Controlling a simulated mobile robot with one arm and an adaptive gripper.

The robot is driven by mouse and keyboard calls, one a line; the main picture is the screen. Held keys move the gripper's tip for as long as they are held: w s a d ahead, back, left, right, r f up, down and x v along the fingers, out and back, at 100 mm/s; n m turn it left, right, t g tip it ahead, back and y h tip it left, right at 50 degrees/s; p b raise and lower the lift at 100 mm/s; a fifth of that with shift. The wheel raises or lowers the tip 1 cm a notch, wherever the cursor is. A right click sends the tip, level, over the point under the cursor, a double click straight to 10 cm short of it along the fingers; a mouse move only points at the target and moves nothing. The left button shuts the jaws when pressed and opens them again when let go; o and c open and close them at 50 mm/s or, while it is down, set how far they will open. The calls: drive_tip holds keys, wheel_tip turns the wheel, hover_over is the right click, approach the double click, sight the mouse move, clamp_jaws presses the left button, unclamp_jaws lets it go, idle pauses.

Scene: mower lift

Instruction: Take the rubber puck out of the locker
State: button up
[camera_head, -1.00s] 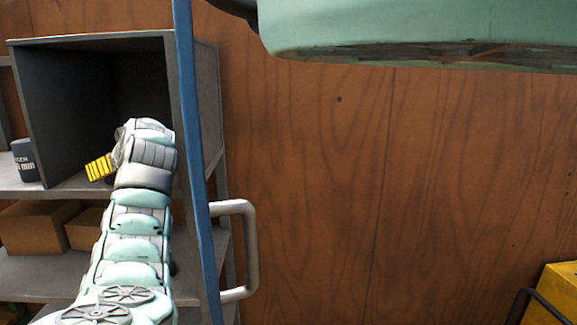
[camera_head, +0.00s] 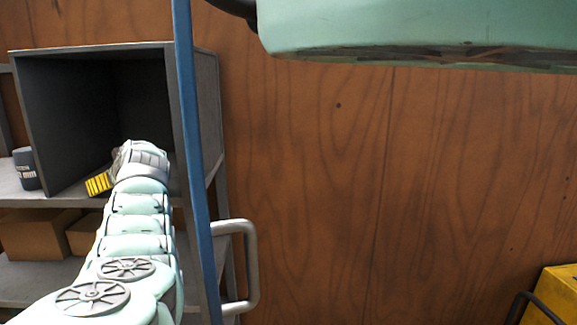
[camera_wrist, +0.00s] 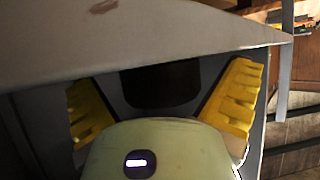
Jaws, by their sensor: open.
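The locker (camera_head: 208,100) is a dark grey open box on a shelf at the left of the head view. My arm reaches up to its opening. My gripper (camera_wrist: 158,82) is open, with its two yellow fingers wide apart in the wrist view. One yellow finger also shows at the locker's lower front in the head view. A dark, rounded shape, probably the rubber puck (camera_wrist: 160,88), shows between and beyond the fingers, apart from both. In the head view no puck can be seen; my arm hides part of the locker's inside.
A dark cylinder (camera_head: 26,168) with lettering stands left of the locker. Cardboard boxes (camera_head: 38,234) sit on the shelf below. A blue post (camera_head: 190,150) and a grey handle (camera_head: 250,265) are close right of my arm. A pale panel edge (camera_wrist: 150,40) crosses above the fingers.

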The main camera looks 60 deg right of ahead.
drive_tip(key=shift+a, duration=0.1)
drive_tip(key=c, duration=1.2)
drive_tip(key=shift+c, duration=0.2)
wheel_tip(320, 180, up, 4)
drive_tip(key=shift+w+f+b, duration=0.1)
drive_tip(key=shift+b, duration=0.7)
drive_tip(key=b, duration=0.1)
drive_tip(key=s, duration=0.1)
drive_tip(key=s+a+b, duration=0.1)
drive_tip(key=shift+s+f+b, duration=0.2)
drive_tip(key=shift+f+b, duration=0.05)
drive_tip(key=shift+b, duration=0.1)
drive_tip(key=s+a+r+p, duration=0.1)
drive_tip(key=s+a+p, duration=0.1)
drive_tip(key=s, duration=0.4)
drive_tip(key=s+a+p, duration=0.3)
drive_tip(key=s+p, duration=0.1)
drive_tip(key=s, duration=0.2)
drive_tip(key=shift+s+r, duration=0.2)
drive_tip(key=shift+r, duration=0.2)
